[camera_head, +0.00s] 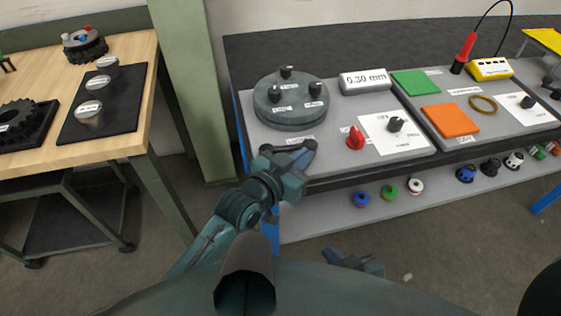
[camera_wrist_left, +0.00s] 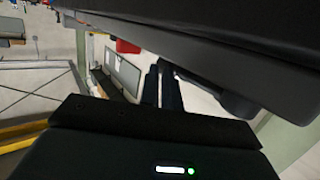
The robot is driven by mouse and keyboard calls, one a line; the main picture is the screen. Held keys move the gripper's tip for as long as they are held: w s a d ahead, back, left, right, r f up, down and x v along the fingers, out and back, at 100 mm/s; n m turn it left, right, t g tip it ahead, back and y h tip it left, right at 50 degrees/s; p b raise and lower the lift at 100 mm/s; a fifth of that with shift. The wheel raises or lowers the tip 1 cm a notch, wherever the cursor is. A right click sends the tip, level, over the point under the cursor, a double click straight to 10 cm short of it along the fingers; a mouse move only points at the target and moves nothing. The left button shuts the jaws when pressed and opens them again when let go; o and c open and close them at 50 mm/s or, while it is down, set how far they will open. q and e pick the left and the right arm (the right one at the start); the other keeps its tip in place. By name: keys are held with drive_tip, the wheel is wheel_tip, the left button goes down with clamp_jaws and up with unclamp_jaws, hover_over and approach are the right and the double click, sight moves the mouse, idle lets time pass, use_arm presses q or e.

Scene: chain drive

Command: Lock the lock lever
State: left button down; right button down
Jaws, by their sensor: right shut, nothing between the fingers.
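A red lever-like knob (camera_head: 355,138) stands on the grey panel, left of a white card with a black knob; I take it for the lock lever. My right gripper (camera_head: 335,257) is low, over the floor in front of the bench, shut and empty.
A round grey disc (camera_head: 289,101) with black pegs sits behind my left gripper. A display (camera_head: 365,81), a green square (camera_head: 415,83) and an orange square (camera_head: 450,120) lie farther along. Several spools stand on the lower shelf (camera_head: 330,218). A wooden table (camera_head: 120,140) is at left.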

use_arm(q)
drive_tip(key=shift+w+d+r, duration=0.1)
drive_tip(key=shift+w+d, duration=0.05)
drive_tip(key=shift+d, duration=0.05)
drive_tip(key=shift+w, duration=0.1)
use_arm(e)
drive_tip(key=shift+w+a+r, duration=0.15)
drive_tip(key=shift+w, duration=0.05)
use_arm(q)
drive_tip(key=shift+r+p, duration=0.2)
drive_tip(key=shift+p, duration=0.15)
use_arm(e)
drive_tip(key=shift+s+r, duration=0.1)
drive_tip(key=shift+s, duration=0.05)
